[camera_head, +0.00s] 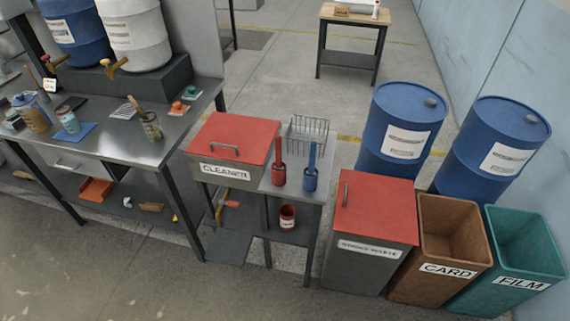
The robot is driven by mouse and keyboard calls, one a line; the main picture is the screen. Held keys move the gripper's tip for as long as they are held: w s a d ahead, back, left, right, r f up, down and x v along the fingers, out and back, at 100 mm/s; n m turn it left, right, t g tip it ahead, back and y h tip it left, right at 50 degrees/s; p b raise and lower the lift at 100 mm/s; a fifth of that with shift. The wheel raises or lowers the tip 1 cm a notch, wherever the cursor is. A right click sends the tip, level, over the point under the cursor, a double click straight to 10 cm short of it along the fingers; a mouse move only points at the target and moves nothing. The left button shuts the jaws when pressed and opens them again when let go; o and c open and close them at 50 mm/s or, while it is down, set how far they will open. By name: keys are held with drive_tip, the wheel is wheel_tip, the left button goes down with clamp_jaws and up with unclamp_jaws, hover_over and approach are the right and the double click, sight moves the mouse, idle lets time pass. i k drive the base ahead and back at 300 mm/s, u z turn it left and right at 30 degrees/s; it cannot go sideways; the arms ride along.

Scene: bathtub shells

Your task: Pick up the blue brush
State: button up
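The blue brush (311,172) stands upright, handle up, on the grey metal stand (287,196) at the middle of the head view. Its lower part is wide and blue, and its handle is thin. A red brush (279,166) of similar shape stands to its left, a small gap apart. A wire basket (307,131) is right behind the blue brush on the same stand. My gripper is not in view.
A red-lidded cleaner box (235,140) is left of the brushes. A red-lidded waste bin (374,212), a brown card bin (433,230) and a green film bin (520,238) stand right. Blue drums (398,130) are behind. The floor in front (150,285) is clear.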

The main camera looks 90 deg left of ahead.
sight(311, 172)
drive_tip(key=u, duration=4.35)
drive_tip(key=i, duration=0.35)
